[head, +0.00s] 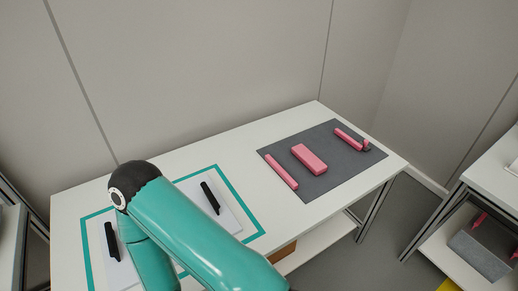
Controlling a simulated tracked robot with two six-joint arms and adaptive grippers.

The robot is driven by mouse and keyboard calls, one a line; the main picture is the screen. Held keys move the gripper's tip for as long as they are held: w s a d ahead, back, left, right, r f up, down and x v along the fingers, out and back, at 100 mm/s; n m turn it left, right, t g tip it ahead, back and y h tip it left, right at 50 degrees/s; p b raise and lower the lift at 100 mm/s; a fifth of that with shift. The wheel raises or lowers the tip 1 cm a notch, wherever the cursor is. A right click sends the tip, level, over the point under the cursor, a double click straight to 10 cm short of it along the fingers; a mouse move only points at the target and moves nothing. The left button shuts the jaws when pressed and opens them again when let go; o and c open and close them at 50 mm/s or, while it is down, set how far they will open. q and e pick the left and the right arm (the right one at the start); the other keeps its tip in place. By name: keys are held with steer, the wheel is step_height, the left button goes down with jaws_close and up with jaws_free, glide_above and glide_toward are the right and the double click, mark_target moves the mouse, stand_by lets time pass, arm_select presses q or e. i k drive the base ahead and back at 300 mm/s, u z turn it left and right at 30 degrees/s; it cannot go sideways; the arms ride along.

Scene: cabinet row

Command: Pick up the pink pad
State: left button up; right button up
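The pink pad (309,159) is a thick rounded block. It lies flat near the middle of a dark grey mat (325,181) on the right part of the white table. A thin pink bar (281,171) lies to its left on the mat, and another pink bar (348,139) lies to its right. Nothing touches the pad. A teal arm of mine bends over the left part of the table, well apart from the pad. Neither gripper shows in the view, so their state cannot be seen.
A small pink and dark piece (365,145) sits by the right bar. Two black bars (210,198) (111,241) lie on white sheets inside a teal outline (240,206). A wall stands behind the table. A shelf (497,179) at right holds a grey box (482,252).

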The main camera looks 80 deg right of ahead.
mark_target(303, 154)
steer(key=z, duration=0.4)
steer(key=i, duration=0.1)
steer(key=u, duration=0.7)
steer(key=k, duration=2.15)
steer(key=z, duration=1.3)
steer(key=i, duration=1.25)
steer(key=z, duration=0.1)
